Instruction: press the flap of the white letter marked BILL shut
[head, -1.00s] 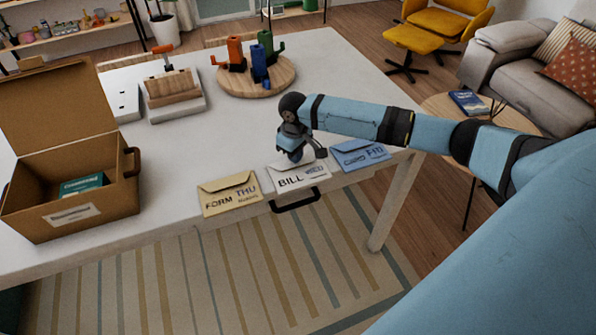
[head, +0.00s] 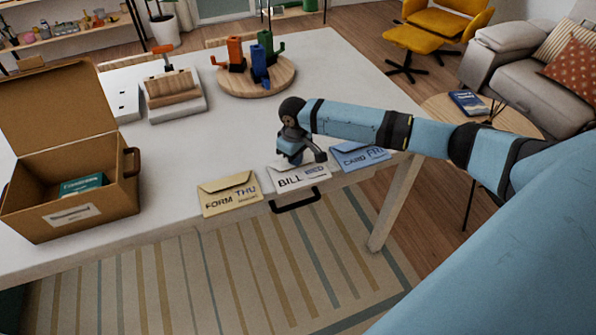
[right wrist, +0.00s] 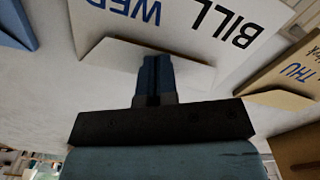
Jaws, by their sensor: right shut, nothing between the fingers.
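The white letter marked BILL WED (head: 298,181) lies flat at the front edge of the white table, between a tan and a blue letter. My right gripper (head: 293,159) is over its back edge and hides part of its flap. In the right wrist view my shut, empty fingers (right wrist: 154,66) point at the flap (right wrist: 112,54) of the white letter (right wrist: 186,28). The flap stands at an angle to the letter body. I cannot tell whether the fingertips touch it. My left gripper is out of view.
The tan FORM THU letter (head: 229,196) lies to the left and the blue CARD FRI letter (head: 352,160) to the right. An open cardboard box (head: 110,205) stands at the left. A round wooden board (head: 232,84) with colored pieces is farther back. The middle of the table is clear.

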